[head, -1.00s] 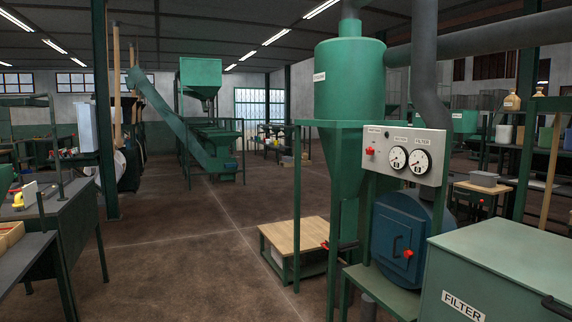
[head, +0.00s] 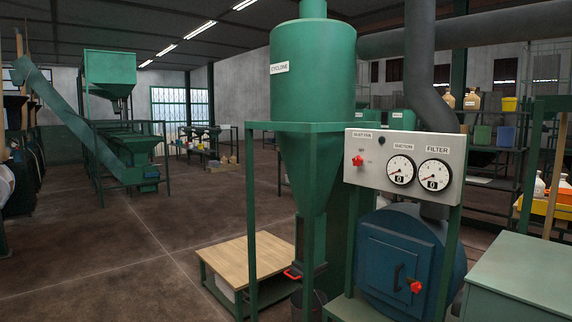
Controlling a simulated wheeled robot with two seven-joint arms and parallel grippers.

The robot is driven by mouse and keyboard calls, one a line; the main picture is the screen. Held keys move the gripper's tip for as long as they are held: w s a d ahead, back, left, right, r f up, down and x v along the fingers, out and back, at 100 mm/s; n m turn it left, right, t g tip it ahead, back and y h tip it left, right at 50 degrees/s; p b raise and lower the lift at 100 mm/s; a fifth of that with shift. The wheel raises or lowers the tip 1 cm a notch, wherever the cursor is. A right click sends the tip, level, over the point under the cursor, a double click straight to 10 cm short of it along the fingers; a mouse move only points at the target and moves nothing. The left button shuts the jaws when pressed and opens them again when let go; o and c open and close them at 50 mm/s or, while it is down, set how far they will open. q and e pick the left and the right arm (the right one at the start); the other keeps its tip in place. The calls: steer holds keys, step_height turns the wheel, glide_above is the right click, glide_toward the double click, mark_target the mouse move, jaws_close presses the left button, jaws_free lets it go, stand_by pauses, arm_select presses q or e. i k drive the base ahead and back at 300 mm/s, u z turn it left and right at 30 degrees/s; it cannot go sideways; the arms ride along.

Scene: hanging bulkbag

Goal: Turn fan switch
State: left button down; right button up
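A grey control panel (head: 404,168) is mounted on the green frame, right of centre in the head view. Its left part has a label that seems to read DUST FAN, with a red switch knob (head: 358,161) below it. A small dark knob (head: 381,141) sits to its upper right. Two white dials, the suction gauge (head: 401,170) and the filter gauge (head: 434,175), fill the panel's right part. Each has a small 0 display. The knob's exact setting is too small to tell. Neither of my grippers shows in the view.
The green cyclone (head: 313,80) stands left of the panel. Below the panel is a blue round housing (head: 412,262) with a red knob (head: 416,287). A low wooden-topped table (head: 249,258) stands at the cyclone's foot. A green box (head: 525,275) fills the lower right corner. Open floor (head: 110,265) lies to the left.

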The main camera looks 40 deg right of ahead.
mark_target(358, 161)
steer(key=i, duration=2.35)
steer(key=z, duration=0.85)
steer(key=i, duration=1.55)
steer(key=z, duration=1.3)
